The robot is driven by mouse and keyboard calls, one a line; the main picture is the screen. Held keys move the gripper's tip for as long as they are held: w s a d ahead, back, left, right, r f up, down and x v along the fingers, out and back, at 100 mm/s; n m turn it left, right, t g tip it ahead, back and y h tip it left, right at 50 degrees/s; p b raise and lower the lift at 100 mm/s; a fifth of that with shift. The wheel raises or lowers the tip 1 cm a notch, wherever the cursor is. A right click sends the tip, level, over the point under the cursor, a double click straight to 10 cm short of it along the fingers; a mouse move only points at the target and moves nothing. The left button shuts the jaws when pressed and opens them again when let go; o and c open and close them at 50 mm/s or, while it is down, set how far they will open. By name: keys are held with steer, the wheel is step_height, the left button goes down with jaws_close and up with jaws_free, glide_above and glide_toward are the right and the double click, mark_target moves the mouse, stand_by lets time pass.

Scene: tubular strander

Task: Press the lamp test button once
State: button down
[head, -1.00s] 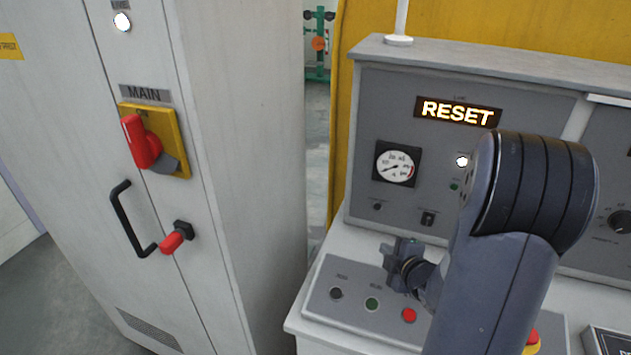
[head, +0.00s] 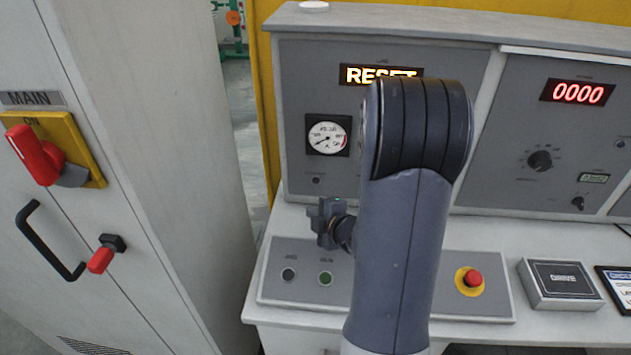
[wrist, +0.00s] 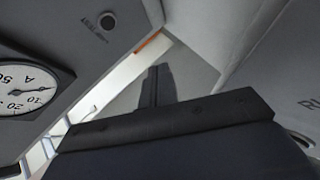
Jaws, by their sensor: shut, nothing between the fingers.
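A small dark round button (head: 316,180) sits on the grey upright panel (head: 300,90), just below the dial gauge (head: 328,135). In the wrist view a dark round button (wrist: 108,22) shows near the gauge (wrist: 25,90), with a small label I cannot read surely. My gripper (head: 322,218) is below this button in the head view, in front of the panel's lower part and above the sloped button box. It appears apart from the button. Its fingers (wrist: 155,85) are shut together and empty in the wrist view. My arm hides part of the panel right of the gauge.
The sloped box bears a black button (head: 288,274), a green button (head: 325,278) and a red emergency stop (head: 473,278). A lit RESET sign (head: 380,75) is partly covered by my arm. A grey cabinet (head: 170,150) with a red switch (head: 35,155) stands left.

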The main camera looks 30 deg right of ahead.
mark_target(316, 180)
steer(key=shift+w+d+p, duration=0.45)
steer(key=shift+w+d, duration=0.35)
steer(key=shift+w, duration=0.4)
steer(key=shift+w+d+p, duration=0.4)
steer(key=shift+w+d, duration=0.45)
steer(key=shift+w, duration=0.35)
steer(key=shift+w+d+p, duration=0.45)
steer(key=shift+w+d, duration=0.35)
steer(key=shift+w, duration=0.4)
steer(key=shift+w+d, duration=0.2)
steer(key=shift+w, duration=0.1)
steer(key=shift+w+d, duration=0.25)
steer(key=shift+w, duration=0.1)
steer(key=shift+s+a+b, duration=0.45)
steer(key=shift+s+b, duration=0.15)
steer(key=shift+s, duration=0.05)
steer(key=shift+s, duration=0.1)
